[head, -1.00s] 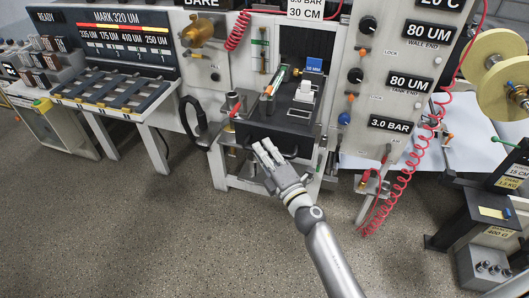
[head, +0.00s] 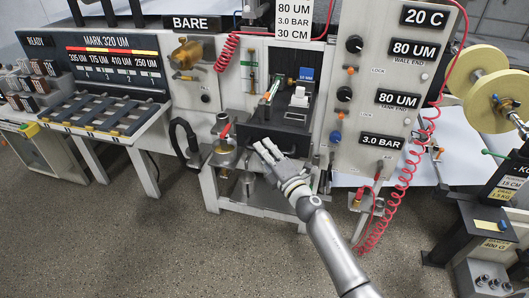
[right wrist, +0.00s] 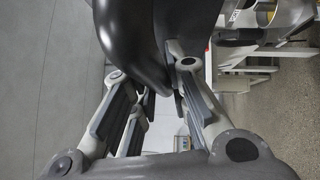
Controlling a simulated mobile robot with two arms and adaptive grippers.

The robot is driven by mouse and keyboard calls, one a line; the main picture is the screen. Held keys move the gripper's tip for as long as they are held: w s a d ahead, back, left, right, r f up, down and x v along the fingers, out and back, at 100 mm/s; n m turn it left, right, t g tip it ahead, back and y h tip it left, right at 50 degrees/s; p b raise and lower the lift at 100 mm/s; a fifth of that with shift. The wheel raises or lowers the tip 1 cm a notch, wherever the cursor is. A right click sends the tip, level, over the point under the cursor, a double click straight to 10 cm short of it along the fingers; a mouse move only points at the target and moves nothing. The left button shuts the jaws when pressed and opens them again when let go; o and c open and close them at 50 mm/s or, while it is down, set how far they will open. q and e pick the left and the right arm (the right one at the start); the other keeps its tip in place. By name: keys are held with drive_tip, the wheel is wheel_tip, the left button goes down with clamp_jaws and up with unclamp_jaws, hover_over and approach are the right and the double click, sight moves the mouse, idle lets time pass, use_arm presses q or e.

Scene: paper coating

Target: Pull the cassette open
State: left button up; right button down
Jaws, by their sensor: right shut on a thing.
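The black cassette (head: 283,137) sits in the middle bay of the machine, with its dark front facing me. My right gripper (head: 266,150) is at its front, shut on the cassette's handle. In the right wrist view, a thick black curved handle (right wrist: 145,35) passes close above the fingers (right wrist: 158,85) and hides part of them. The exact contact is partly hidden. In the head view the hand covers the lower front of the cassette. My left gripper is not in view.
A red-handled valve (head: 225,130) stands left of the cassette. A coiled red hose (head: 400,190) hangs at the right. The speckled floor (head: 190,255) in front is clear.

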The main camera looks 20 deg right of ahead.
drive_tip(key=c, duration=1.4)
unclamp_jaws()
drive_tip(key=shift+s, duration=0.15)
drive_tip(key=shift+s+d+f, duration=0.1)
drive_tip(key=shift+s+f, duration=0.05)
drive_tip(key=shift+s, duration=0.1)
drive_tip(key=v, duration=1.1)
drive_tip(key=shift+s, duration=0.1)
